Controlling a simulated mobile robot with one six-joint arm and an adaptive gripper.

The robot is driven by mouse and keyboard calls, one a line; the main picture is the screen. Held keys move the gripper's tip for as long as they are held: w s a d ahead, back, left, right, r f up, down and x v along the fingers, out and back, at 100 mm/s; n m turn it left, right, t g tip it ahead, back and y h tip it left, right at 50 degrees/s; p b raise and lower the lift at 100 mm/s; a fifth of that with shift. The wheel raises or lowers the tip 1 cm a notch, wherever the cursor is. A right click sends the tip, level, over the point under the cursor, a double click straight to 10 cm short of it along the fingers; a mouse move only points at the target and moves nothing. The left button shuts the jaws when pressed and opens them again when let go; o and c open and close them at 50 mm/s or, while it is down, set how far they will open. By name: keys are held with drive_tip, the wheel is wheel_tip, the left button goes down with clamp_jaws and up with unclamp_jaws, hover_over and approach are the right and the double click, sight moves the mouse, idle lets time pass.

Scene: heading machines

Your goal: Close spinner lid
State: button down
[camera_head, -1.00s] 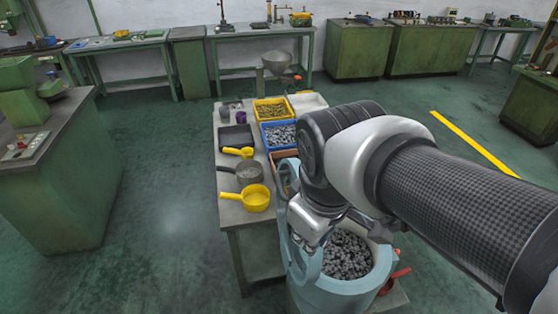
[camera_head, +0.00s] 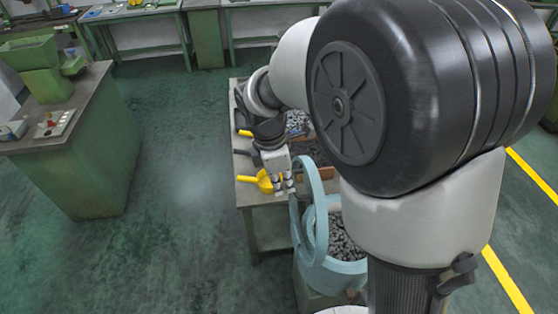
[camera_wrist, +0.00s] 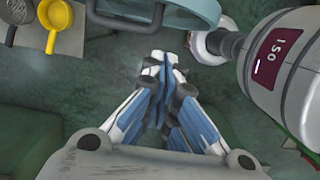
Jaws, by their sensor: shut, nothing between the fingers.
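The spinner is a pale blue drum (camera_head: 347,268) with a heap of small grey metal parts (camera_head: 345,240) inside. Its pale blue lid (camera_head: 321,243) stands raised and tilted at the drum's left side, so the drum is open. My gripper (camera_head: 284,187) is just left of the lid, at about the height of its upper part. In the wrist view the fingers (camera_wrist: 163,65) are shut together and empty. The lid's curved edge (camera_wrist: 150,24) shows beyond the fingertips, with a gap between. My arm hides the drum's right side.
A work table (camera_head: 262,217) stands behind and left of the drum. It holds a yellow scoop (camera_head: 264,181), which also shows in the wrist view (camera_wrist: 55,16), and bins of metal parts. A green machine cabinet (camera_head: 80,150) stands far left, with open floor between.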

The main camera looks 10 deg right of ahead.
drive_tip(key=d+f, duration=0.4)
drive_tip(key=f, duration=0.1)
drive_tip(key=shift+d, duration=0.4)
